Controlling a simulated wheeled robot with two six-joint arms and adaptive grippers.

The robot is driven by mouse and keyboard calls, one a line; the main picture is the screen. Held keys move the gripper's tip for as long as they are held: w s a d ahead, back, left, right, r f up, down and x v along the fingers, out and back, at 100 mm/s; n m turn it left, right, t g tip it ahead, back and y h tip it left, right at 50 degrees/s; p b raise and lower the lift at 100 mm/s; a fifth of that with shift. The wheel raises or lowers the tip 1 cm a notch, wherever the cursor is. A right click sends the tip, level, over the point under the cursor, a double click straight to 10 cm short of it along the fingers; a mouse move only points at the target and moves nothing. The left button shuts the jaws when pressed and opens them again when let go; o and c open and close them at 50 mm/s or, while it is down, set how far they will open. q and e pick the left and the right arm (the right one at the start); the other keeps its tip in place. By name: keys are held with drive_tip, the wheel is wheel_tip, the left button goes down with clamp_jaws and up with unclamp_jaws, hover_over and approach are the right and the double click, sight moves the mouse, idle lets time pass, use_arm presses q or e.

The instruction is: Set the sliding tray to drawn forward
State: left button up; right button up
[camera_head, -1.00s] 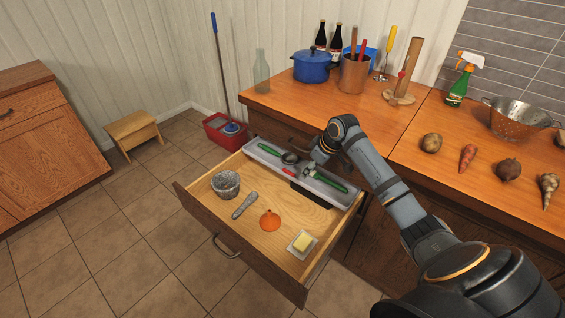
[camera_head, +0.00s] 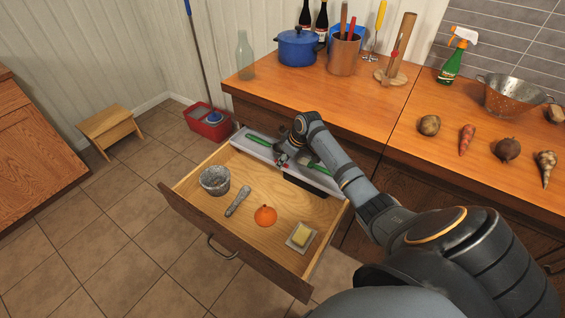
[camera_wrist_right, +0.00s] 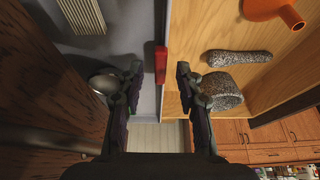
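The sliding tray (camera_head: 252,147) is a long grey tray across the back of the open drawer (camera_head: 237,262), holding green-handled utensils (camera_head: 319,171). In the right wrist view the tray (camera_wrist_right: 127,40) has a red tab (camera_wrist_right: 161,64) on its edge. My right gripper (camera_head: 281,161) is down at the tray's front edge, its arm covering part of the tray. In the right wrist view the gripper (camera_wrist_right: 158,88) is open, one finger over the tray and one over the wooden drawer floor. The tab shows between the finger lines; contact is not visible. My left gripper is out of view.
The drawer's front part holds a stone mortar (camera_head: 214,180), a pestle (camera_head: 238,201), an orange funnel (camera_head: 265,215) and a butter dish (camera_head: 301,237). Bare drawer floor lies between them and the tray. The counter (camera_head: 400,118) overhangs behind, with pots and vegetables on it.

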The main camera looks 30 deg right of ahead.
drive_tip(key=shift+w+a+f, duration=0.1)
drive_tip(key=shift+w+f, duration=0.15)
drive_tip(key=shift+f, duration=0.35)
clamp_jaws()
